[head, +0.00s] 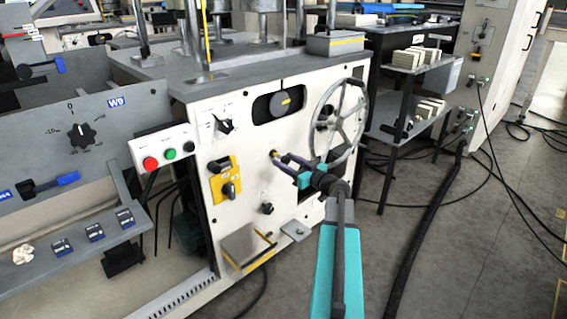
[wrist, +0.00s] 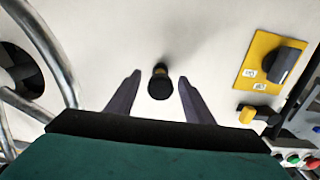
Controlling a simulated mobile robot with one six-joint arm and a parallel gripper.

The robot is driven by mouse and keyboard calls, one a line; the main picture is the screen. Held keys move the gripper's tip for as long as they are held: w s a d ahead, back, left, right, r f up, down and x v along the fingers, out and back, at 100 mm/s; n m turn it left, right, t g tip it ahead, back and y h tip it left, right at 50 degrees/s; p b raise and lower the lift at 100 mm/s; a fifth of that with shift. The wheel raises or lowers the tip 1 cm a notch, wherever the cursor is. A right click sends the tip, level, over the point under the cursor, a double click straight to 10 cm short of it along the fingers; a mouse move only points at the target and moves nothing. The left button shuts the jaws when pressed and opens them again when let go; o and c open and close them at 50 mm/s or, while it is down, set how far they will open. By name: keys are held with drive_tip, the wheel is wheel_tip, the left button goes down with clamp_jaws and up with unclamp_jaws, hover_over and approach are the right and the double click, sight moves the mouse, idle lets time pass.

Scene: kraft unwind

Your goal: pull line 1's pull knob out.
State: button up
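A small round black knob (wrist: 160,82) stands out from the cream machine panel (head: 250,115). In the wrist view it sits between my two fingers, with a gap on each side. My gripper (head: 279,156) is open around the knob and does not visibly touch it. In the head view the fingers mostly cover this knob, and only a small brassy bit (head: 274,153) shows at the fingertips. A second black knob (head: 267,208) is lower on the panel. I see no label telling which line either belongs to.
A spoked handwheel (head: 338,122) is right of my gripper in the head view. A yellow plate with a black rotary switch (head: 229,189) is to the left. A button box (head: 164,145) is farther left. A metal ledge (head: 247,246) juts out below.

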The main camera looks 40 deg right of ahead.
drive_tip(key=shift+w, duration=0.1)
drive_tip(key=s+p, duration=0.1)
drive_tip(key=s, duration=1.3)
drive_tip(key=shift+p, duration=0.35)
